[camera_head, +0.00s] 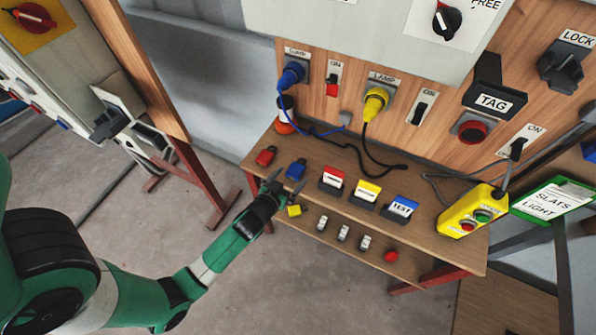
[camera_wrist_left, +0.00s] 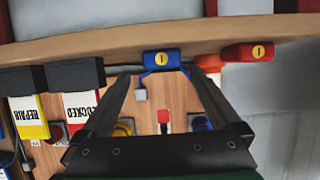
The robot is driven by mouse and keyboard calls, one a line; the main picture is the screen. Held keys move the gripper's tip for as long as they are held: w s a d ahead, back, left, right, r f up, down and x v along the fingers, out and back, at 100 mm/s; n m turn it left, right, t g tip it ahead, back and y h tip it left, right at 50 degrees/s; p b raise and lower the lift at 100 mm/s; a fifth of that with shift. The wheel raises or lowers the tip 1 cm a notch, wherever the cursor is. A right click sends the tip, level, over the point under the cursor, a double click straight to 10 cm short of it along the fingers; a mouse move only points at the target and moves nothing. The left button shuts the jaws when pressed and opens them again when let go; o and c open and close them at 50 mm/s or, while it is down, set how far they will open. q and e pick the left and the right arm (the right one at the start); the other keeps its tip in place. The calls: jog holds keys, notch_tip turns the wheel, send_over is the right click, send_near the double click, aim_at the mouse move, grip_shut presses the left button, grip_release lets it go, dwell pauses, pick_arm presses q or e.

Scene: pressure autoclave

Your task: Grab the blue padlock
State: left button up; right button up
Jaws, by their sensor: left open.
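The blue padlock (camera_head: 296,170) lies on the wooden shelf, just beyond my left gripper (camera_head: 285,183). In the left wrist view the blue padlock (camera_wrist_left: 160,59) shows its yellow keyhole face, centred between and just past the fingertips. My left gripper (camera_wrist_left: 165,75) is open, with nothing between its fingers. I cannot tell whether a finger touches the padlock. My right gripper is in neither view.
A red padlock (camera_head: 265,156) lies left of the blue one, and a yellow padlock (camera_head: 294,211) sits lower, near the gripper. Red, yellow and blue tag blocks (camera_head: 367,189) stand to the right. A blue cable (camera_head: 318,133) and a black cable hang behind.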

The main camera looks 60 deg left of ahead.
aim_at(296, 169)
pick_arm(q)
jog(key=b+x, duration=0.1)
jog(key=x, duration=0.4)
jog(key=shift+w+a+b, duration=0.15)
jog(key=shift+a+b, duration=0.15)
jog(key=shift+a, duration=0.05)
grip_shut()
jog(key=shift+r+p, duration=0.4)
jog(key=shift+r, duration=0.1)
notch_tip(296, 169, up, 3)
jog(key=shift+f+p, duration=0.1)
jog(key=shift+p, duration=0.85)
jog(key=a+r+p+v, duration=0.2)
jog(key=p+v, duration=0.3)
jog(key=v, duration=1.1)
jog(key=shift+d+r+p, duration=0.15)
jog(key=shift+r+p, duration=0.15)
jog(key=shift+r, duration=0.4)
